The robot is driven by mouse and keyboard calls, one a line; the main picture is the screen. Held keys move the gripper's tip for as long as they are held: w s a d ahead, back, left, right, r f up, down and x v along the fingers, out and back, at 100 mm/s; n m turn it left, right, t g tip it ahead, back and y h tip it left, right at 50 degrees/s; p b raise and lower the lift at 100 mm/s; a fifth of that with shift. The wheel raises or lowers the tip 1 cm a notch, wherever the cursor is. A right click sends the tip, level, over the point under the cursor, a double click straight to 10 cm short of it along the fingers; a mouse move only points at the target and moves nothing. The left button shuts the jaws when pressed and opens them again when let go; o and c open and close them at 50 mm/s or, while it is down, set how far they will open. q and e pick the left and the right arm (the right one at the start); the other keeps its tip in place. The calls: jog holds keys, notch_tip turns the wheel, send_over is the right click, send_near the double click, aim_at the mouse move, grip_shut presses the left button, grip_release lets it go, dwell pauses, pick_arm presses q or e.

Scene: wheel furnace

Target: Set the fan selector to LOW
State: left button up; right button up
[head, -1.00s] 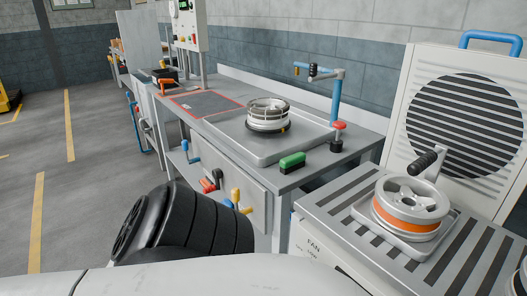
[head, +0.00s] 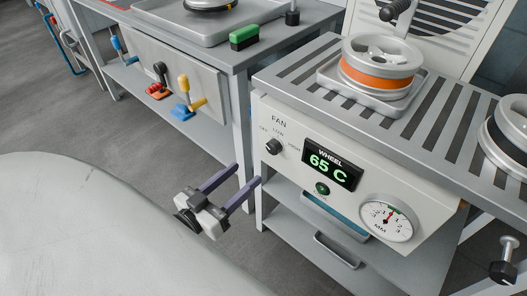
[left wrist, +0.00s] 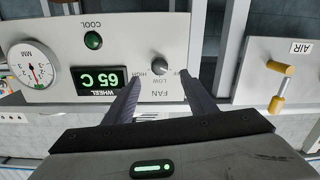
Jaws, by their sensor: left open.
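The fan selector (head: 273,147) is a small dark knob on the light front panel (head: 285,185) of the wheel bench, under the FAN label, with OFF, LOW and HIGH printed around it. I cannot tell surely which mark it points to. My left gripper (head: 246,173) is open and empty, its two purple-grey fingers just in front of and below the knob. In the left wrist view, where the panel appears upside down, the knob (left wrist: 160,66) shows between the open fingertips (left wrist: 160,77); contact cannot be made out. My right gripper is not in view.
Right of the knob are a display reading 65 C (head: 331,163), a green COOL button (head: 322,188) and a round MM gauge (head: 387,221). A wheel with an orange band (head: 381,68) rests on the slatted top. A neighbouring bench (head: 180,85) with coloured handles stands left.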

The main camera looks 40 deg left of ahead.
aim_at(270, 150)
pick_arm(q)
jog(key=w, duration=1)
jog(key=shift+w+d+r+b, duration=0.1)
jog(key=shift+d+r+b, duration=0.1)
jog(key=shift+d+b, duration=0.1)
jog(key=c, duration=1)
